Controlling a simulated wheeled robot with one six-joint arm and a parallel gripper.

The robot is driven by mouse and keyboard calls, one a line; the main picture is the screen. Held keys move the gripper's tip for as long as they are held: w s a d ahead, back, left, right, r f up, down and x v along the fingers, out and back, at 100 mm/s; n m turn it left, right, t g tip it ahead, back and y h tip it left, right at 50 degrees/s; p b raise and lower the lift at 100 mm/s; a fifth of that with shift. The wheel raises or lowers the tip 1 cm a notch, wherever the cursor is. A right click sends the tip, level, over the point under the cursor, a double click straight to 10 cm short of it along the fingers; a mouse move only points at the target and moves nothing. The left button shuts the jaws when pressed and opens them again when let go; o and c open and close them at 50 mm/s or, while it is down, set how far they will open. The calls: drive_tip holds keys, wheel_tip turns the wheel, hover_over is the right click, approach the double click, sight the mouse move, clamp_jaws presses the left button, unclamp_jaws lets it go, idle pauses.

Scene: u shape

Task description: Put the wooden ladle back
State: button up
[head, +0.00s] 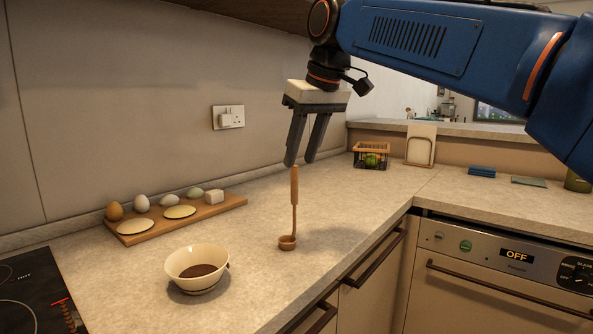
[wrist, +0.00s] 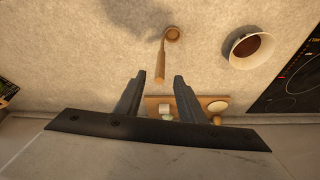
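The wooden ladle (head: 294,205) is near upright over the counter, its handle end up and its round bowl end down at the counter top. In the wrist view the ladle (wrist: 161,62) lies beyond the fingertips, with its handle end pointing toward the gap between them. My gripper (head: 300,163) is open and empty, just above the top of the handle; its two fingers also show spread apart in the wrist view (wrist: 160,78). I see no contact between fingers and handle.
A white bowl (head: 197,262) of brown contents stands left of the ladle. A wooden board (head: 175,219) with eggs and other items lies by the wall. A hob (head: 30,292) is at left. A wire basket (head: 371,156) stands at the back. Counter around the ladle is clear.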

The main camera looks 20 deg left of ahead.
drive_tip(key=shift+v, duration=0.9)
drive_tip(key=s+d+f+m+h, duration=0.15)
drive_tip(key=d+f, duration=0.25)
drive_tip(key=d, duration=0.6)
drive_tip(key=s+d+f+m+t, duration=0.1)
drive_tip(key=d+f+m, duration=0.1)
drive_tip(key=d+f, duration=0.5)
drive_tip(key=s+d+f+m, duration=0.2)
drive_tip(key=d, duration=1)
drive_tip(key=s+d+f+m, duration=0.2)
drive_tip(key=s+d+f, duration=0.3)
drive_tip(key=f, duration=0.3)
drive_tip(key=s+d+f+m+h, duration=0.1)
drive_tip(key=s+d+f, duration=0.5)
drive_tip(key=f, duration=0.2)
drive_tip(key=s+d+f+m+t+h, duration=0.1)
drive_tip(key=s+d+f+m, duration=0.1)
drive_tip(key=s+d+f, duration=0.4)
wheel_tip(320, 180, down, 3)
drive_tip(key=shift+s+d+f+m, duration=0.15)
drive_tip(key=shift+s+m, duration=0.05)
drive_tip(key=shift+m, duration=0.15)
